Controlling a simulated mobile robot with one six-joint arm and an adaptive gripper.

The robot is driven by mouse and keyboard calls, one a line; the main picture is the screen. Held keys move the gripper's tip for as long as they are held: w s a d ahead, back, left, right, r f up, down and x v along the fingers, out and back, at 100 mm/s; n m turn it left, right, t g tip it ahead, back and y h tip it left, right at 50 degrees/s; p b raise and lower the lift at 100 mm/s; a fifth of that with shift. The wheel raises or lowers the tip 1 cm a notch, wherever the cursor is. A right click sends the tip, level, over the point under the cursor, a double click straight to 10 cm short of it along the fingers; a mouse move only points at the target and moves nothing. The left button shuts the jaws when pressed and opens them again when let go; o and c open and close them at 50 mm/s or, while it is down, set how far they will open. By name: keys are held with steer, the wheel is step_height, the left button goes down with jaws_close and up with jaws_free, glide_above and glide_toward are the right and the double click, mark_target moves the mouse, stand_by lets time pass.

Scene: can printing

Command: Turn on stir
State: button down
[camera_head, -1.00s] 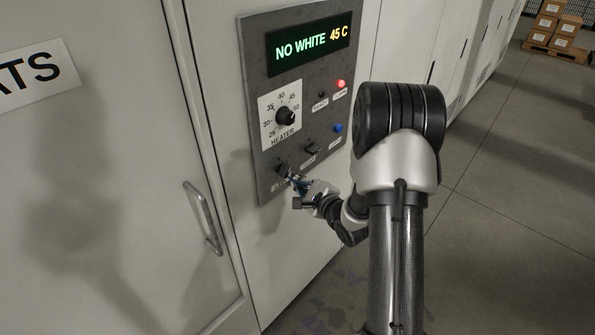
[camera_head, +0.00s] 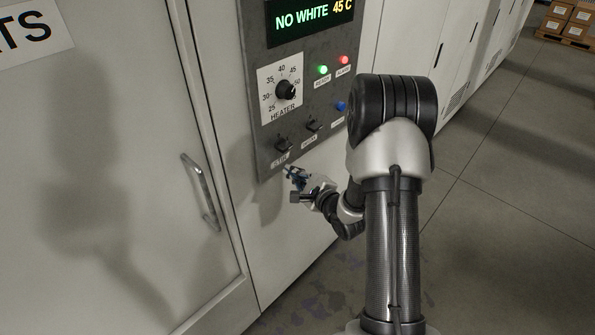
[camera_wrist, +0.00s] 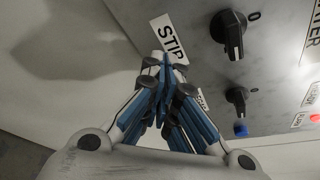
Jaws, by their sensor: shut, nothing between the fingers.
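The stir switch is a black rotary knob (camera_head: 283,145) at the lower left of the grey control panel (camera_head: 262,155), above a white label. In the wrist view the knob (camera_wrist: 233,38) stands right of a label (camera_wrist: 167,38) reading "STIR", with a "0" beside it. My gripper (camera_head: 291,173) is just below the panel's lower edge region, apart from the knob. In the wrist view its blue-padded fingers (camera_wrist: 164,92) are closed together, empty, and cover part of the panel.
A second black knob (camera_head: 313,125), a blue button (camera_head: 340,106), a heater dial (camera_head: 286,90), a lit green lamp (camera_head: 322,70) and a red lamp (camera_head: 344,60) are on the panel. The display (camera_head: 312,20) reads "NO WHITE 45 C". A door handle (camera_head: 201,192) projects at left.

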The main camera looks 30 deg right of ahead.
steer(key=s+d+r+p, duration=0.1)
steer(key=s+d+r, duration=0.2)
steer(key=s, duration=0.5)
steer(key=shift+r, duration=0.4)
steer(key=s+a+r+n+g+h+b, duration=0.35)
steer(key=a+r+n+g, duration=0.2)
steer(key=r+n, duration=0.55)
steer(key=s+a+n+g, duration=0.1)
steer(key=s+a+n, duration=0.3)
steer(key=s, duration=0.3)
steer(key=s+a+n+g+y, duration=0.1)
steer(key=s+a+n, duration=0.3)
steer(key=s, duration=0.4)
steer(key=s+a+n+g+y+b, duration=0.1)
steer(key=s+a+n+g, duration=0.2)
steer(key=s, duration=0.4)
steer(key=shift+s+a+n, duration=0.25)
steer(key=shift+a+n, duration=0.65)
steer(key=shift+n, duration=0.3)
